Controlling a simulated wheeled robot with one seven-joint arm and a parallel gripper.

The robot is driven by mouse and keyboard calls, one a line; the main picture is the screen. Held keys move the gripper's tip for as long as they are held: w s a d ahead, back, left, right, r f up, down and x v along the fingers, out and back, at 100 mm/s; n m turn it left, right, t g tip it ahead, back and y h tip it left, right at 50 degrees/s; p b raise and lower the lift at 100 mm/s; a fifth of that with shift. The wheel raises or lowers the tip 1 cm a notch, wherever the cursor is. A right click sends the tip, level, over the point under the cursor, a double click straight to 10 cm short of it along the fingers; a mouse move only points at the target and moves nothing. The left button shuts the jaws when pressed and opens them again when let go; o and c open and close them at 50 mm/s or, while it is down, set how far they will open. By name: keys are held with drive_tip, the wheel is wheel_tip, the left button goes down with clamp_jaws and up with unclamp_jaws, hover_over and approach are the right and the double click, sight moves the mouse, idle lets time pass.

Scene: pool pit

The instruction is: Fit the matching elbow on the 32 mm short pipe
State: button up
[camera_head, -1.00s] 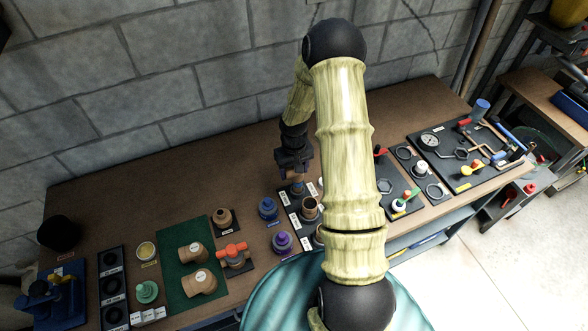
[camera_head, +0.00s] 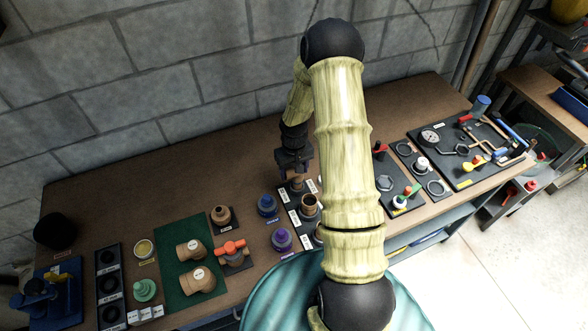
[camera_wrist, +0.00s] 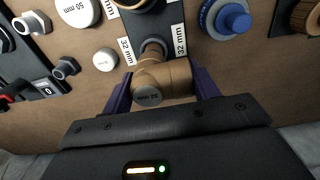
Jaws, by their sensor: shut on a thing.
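My gripper (camera_wrist: 162,92) is shut on a tan elbow (camera_wrist: 170,78), its two purple fingers on either side. The elbow has a grey round face with a 32 mm marking, seen upside down. In the wrist view the elbow's far end meets the dark-rimmed short pipe (camera_wrist: 153,46), which stands between two 32 mm labels. The elbow covers part of the pipe, so I cannot tell whether it is seated or only touching. In the head view my gripper (camera_head: 294,172) is low over the black pipe board (camera_head: 293,217).
Another tan pipe (camera_head: 309,204) stands close by on the board. Blue (camera_head: 267,205) and purple (camera_head: 282,239) fittings stand to the left. Two larger tan elbows lie on a green mat (camera_head: 172,287). A gauge panel (camera_head: 465,178) is at the right. The back of the bench is clear.

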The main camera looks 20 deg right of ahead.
drive_tip(key=shift+f+b, duration=0.6)
drive_tip(key=shift+f, duration=0.2)
drive_tip(key=o, duration=1.4)
drive_tip(key=shift+o, duration=0.2)
drive_tip(key=shift+r, duration=0.1)
drive_tip(key=shift+r+p, duration=2.85)
drive_tip(key=shift+r, duration=1.15)
